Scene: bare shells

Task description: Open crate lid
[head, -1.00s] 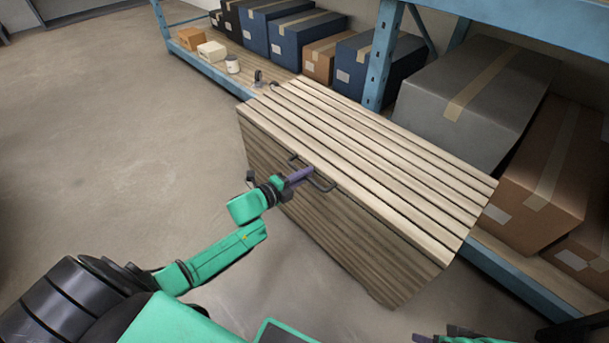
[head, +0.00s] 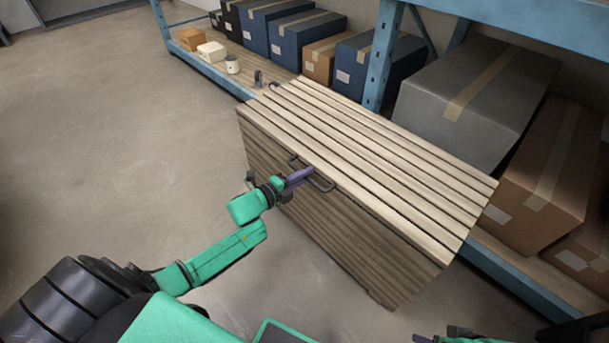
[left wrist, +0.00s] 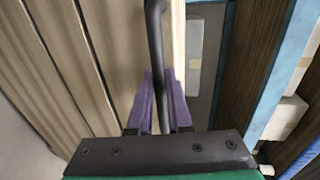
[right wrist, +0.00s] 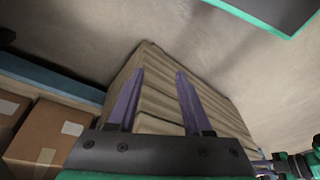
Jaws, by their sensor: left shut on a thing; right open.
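The wooden slatted crate (head: 330,235) stands in front of the shelving. Its slatted lid (head: 385,155) lies flat on top and looks closed. A dark bar handle (head: 322,186) is on the lid's front edge; it also shows in the left wrist view (left wrist: 155,40). My left gripper (head: 305,176) is at the handle, its purple fingers (left wrist: 160,100) shut on the bar. My right gripper (right wrist: 155,95) is open and empty, with the crate's slatted side (right wrist: 158,100) beyond its fingers. In the head view only a bit of the right gripper shows at the bottom edge.
A blue shelf rack (head: 380,55) stands close behind the crate. It holds a grey box (head: 470,100), brown boxes (head: 545,185) and several blue boxes (head: 305,38). A white can (head: 232,65) stands on the lower shelf. The floor at left is clear.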

